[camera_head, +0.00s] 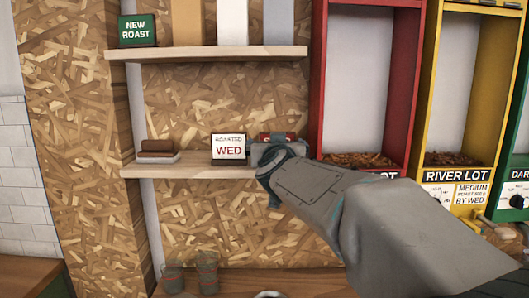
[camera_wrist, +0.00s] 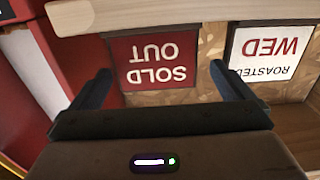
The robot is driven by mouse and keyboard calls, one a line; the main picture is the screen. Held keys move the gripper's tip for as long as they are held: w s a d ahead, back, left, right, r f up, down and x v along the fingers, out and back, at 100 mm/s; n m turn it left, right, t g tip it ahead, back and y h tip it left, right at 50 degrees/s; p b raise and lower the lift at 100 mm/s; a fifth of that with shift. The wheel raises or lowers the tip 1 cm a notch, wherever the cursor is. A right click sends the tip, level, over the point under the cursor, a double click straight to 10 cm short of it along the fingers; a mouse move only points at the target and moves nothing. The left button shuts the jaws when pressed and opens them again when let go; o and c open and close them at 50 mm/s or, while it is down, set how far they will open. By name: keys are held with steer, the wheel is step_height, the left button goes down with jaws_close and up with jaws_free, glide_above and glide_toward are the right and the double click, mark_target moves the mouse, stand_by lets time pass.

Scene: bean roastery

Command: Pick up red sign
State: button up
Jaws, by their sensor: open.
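The red sign (camera_wrist: 152,62) reads "SOLD OUT" in white letters and appears upside down in the wrist view. It stands at the pale wooden shelf edge (camera_wrist: 180,14). In the head view only a small red part of the sign (camera_head: 290,136) shows behind my gripper (camera_head: 268,155). In the wrist view my gripper (camera_wrist: 160,72) is open, with one finger toward each side of the red sign. The fingers are not seen closed on it.
A white "ROASTED WED" sign (camera_head: 229,149) stands just left of the red sign on the lower shelf (camera_head: 190,170). A brown stack (camera_head: 160,149) sits farther left. A red bin frame (camera_head: 316,90) rises close on the right. An upper shelf (camera_head: 210,54) holds bags and a green sign (camera_head: 137,30).

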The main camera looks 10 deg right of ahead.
steer(key=shift+w+d, duration=0.2)
steer(key=shift+w, duration=0.55)
steer(key=shift+w+d, duration=0.2)
steer(key=shift+w, duration=0.6)
steer(key=shift+w+d, duration=0.2)
steer(key=shift+w, duration=0.55)
steer(key=c, duration=0.9)
steer(key=shift+r, duration=0.1)
